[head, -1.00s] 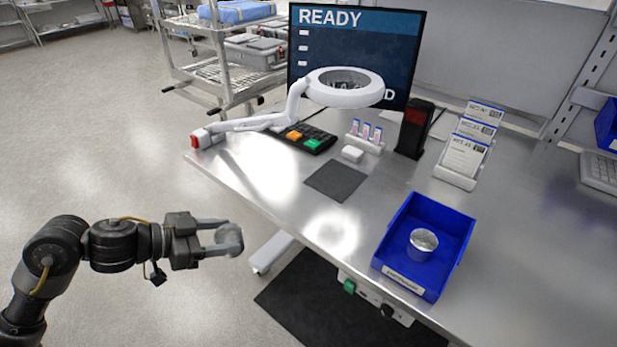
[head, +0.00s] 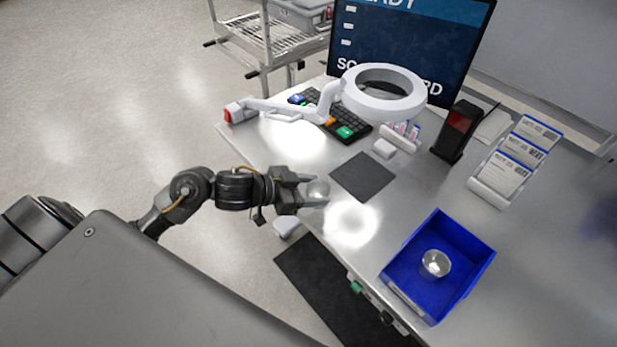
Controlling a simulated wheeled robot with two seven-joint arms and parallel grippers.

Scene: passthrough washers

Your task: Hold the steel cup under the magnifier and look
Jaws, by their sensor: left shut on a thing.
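My left gripper (head: 312,191) is shut on a small round steel cup (head: 318,189) at the left front edge of the steel bench. The cup sits between the two fingertips, and its far side is partly hidden. The white ring magnifier (head: 356,98) stands on its jointed arm over the back of the bench, up and to the right of the cup. The cup is not under the ring. A second steel cup (head: 435,264) stands in the blue bin (head: 472,276) at the right. My right gripper is not in view.
A dark square mat (head: 362,177) lies on the bench just right of the gripper. Behind it are a keyboard (head: 352,119), a small white block (head: 384,149), a vial rack (head: 400,139), a black scanner (head: 457,130) and a card holder (head: 491,190). A monitor (head: 410,45) stands at the back.

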